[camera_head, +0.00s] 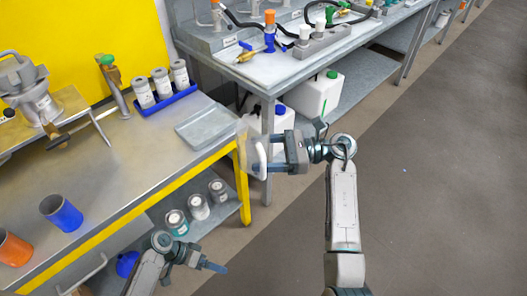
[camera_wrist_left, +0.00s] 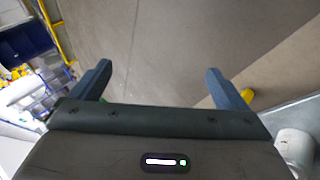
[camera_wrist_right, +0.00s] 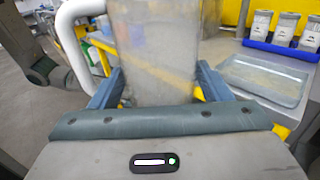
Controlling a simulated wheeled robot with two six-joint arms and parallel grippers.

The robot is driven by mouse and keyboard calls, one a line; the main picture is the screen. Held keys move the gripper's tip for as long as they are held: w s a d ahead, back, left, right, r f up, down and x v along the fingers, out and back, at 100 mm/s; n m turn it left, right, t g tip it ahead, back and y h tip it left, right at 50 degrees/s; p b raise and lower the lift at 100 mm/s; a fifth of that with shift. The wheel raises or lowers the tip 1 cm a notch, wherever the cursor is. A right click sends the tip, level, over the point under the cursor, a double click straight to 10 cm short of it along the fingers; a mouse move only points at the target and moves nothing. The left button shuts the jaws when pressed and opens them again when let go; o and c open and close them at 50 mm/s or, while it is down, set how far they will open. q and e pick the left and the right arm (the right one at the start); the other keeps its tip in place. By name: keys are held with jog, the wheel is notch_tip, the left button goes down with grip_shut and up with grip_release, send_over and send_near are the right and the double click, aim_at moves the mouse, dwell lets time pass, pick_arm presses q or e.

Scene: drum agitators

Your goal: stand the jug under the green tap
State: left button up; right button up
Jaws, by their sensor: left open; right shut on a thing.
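The jug (camera_head: 242,150) is clear and greyish with a white handle. My right gripper (camera_head: 264,154) is shut on it and holds it just off the right end of the steel bench. In the right wrist view the jug (camera_wrist_right: 155,50) stands roughly upright between the fingers, with its handle to the left. The green tap (camera_head: 107,62) is a brass tap with a green top on a post at the back of the bench, left of the jug and apart from it. My left gripper (camera_wrist_left: 160,75) is open and empty, low in front of the bench.
A blue rack (camera_head: 166,102) of white jars stands right of the tap. A shallow clear tray (camera_head: 205,127) lies between the rack and the jug. A blue cup (camera_head: 62,213) and an orange cup (camera_head: 14,249) stand at front left. The bench middle is clear.

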jog(key=s+d+m+t+h, duration=0.2)
jog(key=d+m+t, duration=0.2)
jog(key=d+t, duration=0.55)
jog(key=s+d+m+t+h, duration=0.15)
jog(key=d+m+t, duration=0.3)
jog(key=d, duration=1.05)
pick_arm(q)
jog(key=s+a+f+n+y, duration=0.1)
jog(key=s+a+f+y, duration=0.2)
jog(key=s+f, duration=0.4)
jog(key=s+a+f+n+t+y, duration=0.1)
jog(key=s+a+f+y, duration=0.2)
jog(key=s+f, duration=0.5)
jog(key=s+a+f+n+y, duration=0.1)
jog(key=s+a+f+y, duration=0.2)
jog(key=s+f, duration=0.4)
jog(key=shift+s+a+f, duration=0.2)
jog(key=shift+a+f, duration=0.7)
pick_arm(e)
jog(key=s+f+m+t+h, duration=0.3)
jog(key=s+m+t+h, duration=0.2)
jog(key=m+h, duration=0.6)
jog(key=shift+s+t+h, duration=0.2)
jog(key=shift+t+h, duration=0.6)
jog(key=shift+h, duration=0.85)
